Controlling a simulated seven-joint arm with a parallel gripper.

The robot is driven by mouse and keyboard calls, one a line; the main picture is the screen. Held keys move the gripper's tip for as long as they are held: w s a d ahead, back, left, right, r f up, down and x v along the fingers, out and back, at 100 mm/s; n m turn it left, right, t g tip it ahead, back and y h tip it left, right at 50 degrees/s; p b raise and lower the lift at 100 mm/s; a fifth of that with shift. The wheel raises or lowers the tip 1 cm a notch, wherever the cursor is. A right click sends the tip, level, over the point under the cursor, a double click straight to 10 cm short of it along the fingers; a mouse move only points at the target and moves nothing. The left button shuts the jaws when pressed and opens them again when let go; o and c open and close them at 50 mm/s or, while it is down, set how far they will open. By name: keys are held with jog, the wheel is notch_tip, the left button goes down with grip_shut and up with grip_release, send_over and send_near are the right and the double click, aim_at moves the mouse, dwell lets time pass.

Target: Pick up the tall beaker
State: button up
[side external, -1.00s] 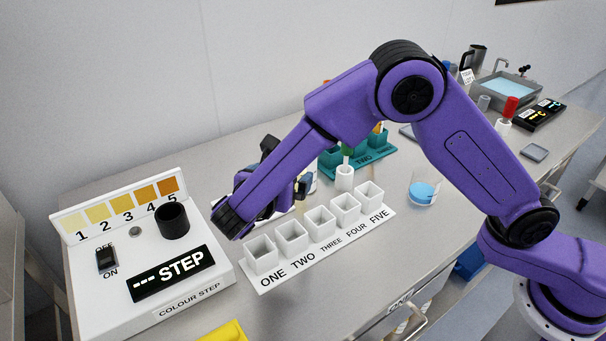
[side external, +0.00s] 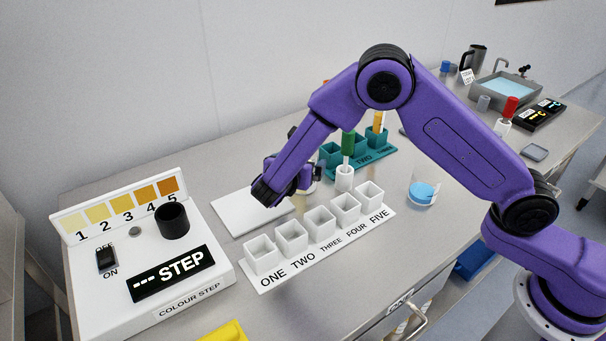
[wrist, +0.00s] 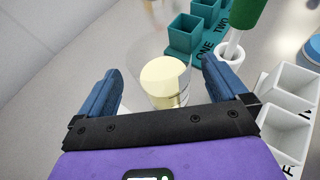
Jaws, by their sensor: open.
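A clear beaker with pale yellow contents (wrist: 165,82), which I take as the tall beaker, stands ahead of my gripper (wrist: 158,68) in the wrist view. It appears between the two blue fingers, with a gap on each side. In the side view it is mostly hidden behind my gripper (side external: 300,176). My gripper is open and empty, low over the bench at the back of the white cup row. A second clear beaker with blue liquid (side external: 423,192) stands farther right.
White square cups (side external: 320,222) labelled ONE to FIVE stand in front. A teal rack (side external: 372,158) and a white holder with a green-handled tool (side external: 345,178) are close behind and right. A white plate (side external: 240,211) and the colour-step box (side external: 150,262) lie left.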

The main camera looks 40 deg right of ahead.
jog(key=x, duration=0.3)
jog(key=shift+w+d+f, duration=0.1)
jog(key=shift+d+f, duration=0.15)
jog(key=c, duration=1)
jog(key=shift+r, duration=0.1)
jog(key=shift+c, duration=0.2)
